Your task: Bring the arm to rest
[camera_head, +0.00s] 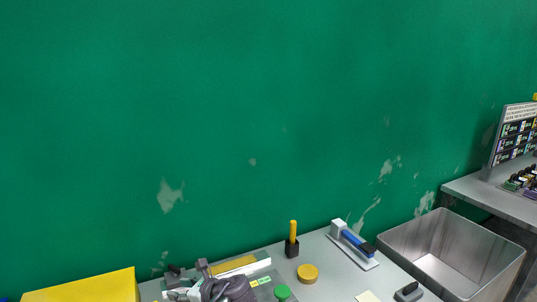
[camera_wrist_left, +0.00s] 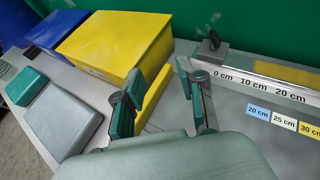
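My left gripper (camera_head: 205,274) is at the bottom of the head view, over the near part of the workbench (camera_head: 330,279). The left wrist view shows its two green-padded fingers (camera_wrist_left: 160,88) spread apart with nothing held between them. The fingers point towards the bench, between a yellow box (camera_wrist_left: 117,45) and a measuring board (camera_wrist_left: 262,82) marked in centimetres. My right gripper shows in neither view.
The yellow box also shows in the head view (camera_head: 85,287). A blue box (camera_wrist_left: 58,28) and a grey block (camera_wrist_left: 62,115) lie left. Rightwards are a yellow-handled tool in a black holder (camera_head: 292,240), a blue-handled device (camera_head: 355,243) and an open metal bin (camera_head: 450,255). A green wall stands behind.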

